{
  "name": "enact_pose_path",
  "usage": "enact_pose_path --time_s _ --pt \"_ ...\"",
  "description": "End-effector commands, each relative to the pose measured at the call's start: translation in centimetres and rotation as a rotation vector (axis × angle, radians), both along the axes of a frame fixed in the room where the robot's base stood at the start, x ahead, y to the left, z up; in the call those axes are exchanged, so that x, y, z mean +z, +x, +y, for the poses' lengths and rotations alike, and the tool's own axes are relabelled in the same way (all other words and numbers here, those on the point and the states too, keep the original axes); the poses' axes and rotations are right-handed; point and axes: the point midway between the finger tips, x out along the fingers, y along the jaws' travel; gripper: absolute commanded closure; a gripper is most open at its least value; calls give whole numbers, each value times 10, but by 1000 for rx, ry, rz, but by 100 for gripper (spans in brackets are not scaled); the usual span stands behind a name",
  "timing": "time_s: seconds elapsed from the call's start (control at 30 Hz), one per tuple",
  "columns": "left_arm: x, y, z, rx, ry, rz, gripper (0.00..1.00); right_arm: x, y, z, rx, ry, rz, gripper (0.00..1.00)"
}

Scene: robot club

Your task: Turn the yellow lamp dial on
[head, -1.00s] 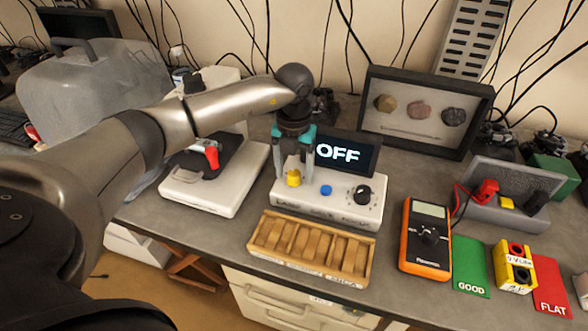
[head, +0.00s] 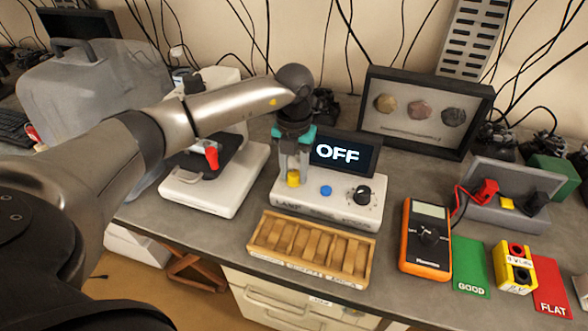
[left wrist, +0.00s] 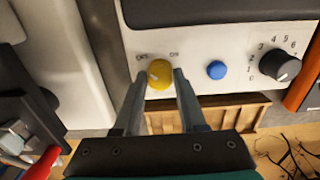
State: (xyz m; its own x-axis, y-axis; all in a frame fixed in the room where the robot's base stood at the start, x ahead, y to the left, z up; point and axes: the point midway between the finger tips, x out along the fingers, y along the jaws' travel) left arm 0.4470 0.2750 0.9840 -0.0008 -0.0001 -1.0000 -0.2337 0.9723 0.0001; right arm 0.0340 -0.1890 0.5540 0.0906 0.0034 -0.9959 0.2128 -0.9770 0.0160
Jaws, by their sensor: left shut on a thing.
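The yellow lamp dial (head: 293,179) sits at the left of the white control box (head: 332,209). It also shows in the left wrist view (left wrist: 160,74), below the printed OFF and ON marks. My left gripper (head: 294,172) comes down from above and is shut on the dial, with one finger on each side; its fingertips also show in the left wrist view (left wrist: 160,76). The screen (head: 345,153) on the box reads OFF. My right gripper is not in view.
A blue button (head: 326,190) and a black knob (head: 362,195) are on the same box. A wooden slotted tray (head: 312,247) lies in front. A white device with a red handle (head: 211,157) stands left, and an orange multimeter (head: 426,240) right.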

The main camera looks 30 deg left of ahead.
Motion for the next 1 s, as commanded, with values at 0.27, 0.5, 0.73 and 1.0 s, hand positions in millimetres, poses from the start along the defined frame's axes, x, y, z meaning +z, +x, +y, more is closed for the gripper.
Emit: enact_pose_path --time_s 0.27,0.5,0.73,1.0 --pt "1 0 1 -38 1 -2 100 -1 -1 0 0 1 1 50" --pt "1 1 1 -176 1 -3 100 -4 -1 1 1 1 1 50" --pt "1 1 1 -384 2 -5 100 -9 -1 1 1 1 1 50" --pt "1 2 1 -640 2 -6 100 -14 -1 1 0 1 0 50"
